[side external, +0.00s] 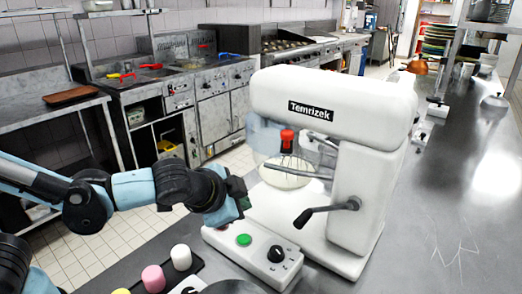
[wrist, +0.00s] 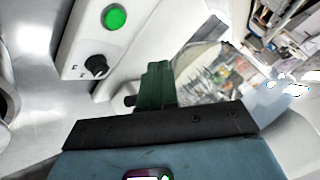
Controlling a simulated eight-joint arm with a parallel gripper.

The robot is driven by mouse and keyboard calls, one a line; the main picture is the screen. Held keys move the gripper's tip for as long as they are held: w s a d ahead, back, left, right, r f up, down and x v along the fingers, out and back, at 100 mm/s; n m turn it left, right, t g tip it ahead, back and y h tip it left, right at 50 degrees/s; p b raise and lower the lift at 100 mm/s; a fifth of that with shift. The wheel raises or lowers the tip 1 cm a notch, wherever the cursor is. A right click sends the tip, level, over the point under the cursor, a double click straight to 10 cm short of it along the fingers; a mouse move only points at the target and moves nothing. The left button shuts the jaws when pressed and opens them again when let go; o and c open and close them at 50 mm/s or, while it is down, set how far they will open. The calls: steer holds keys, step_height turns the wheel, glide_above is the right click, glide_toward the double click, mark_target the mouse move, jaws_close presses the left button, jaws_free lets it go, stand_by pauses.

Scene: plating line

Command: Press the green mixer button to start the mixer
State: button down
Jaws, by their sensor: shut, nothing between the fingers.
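The white stand mixer (side external: 335,110), labelled Temrizek, stands on the steel counter. Its green button (side external: 243,240) is on top of the base's control panel, to the left of a black knob (side external: 277,254). The button also shows at the upper left of the wrist view (wrist: 114,17), with the knob (wrist: 96,66) below it. My gripper (side external: 240,194) is above and behind the panel in the side view, apart from the button. In the wrist view its dark green fingers (wrist: 156,72) are together and empty. A bowl (side external: 288,172) with a whisk sits under the mixer head.
A dark tray with white, pink and yellow pieces (side external: 153,279) lies at the front left, near the panel. A black lever (side external: 325,210) sticks out from the mixer column.

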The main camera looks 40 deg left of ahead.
mark_target(242, 241)
steer(key=shift+f, duration=3.1)
steer(key=shift+f, duration=0.2)
steer(key=shift+f, duration=0.25)
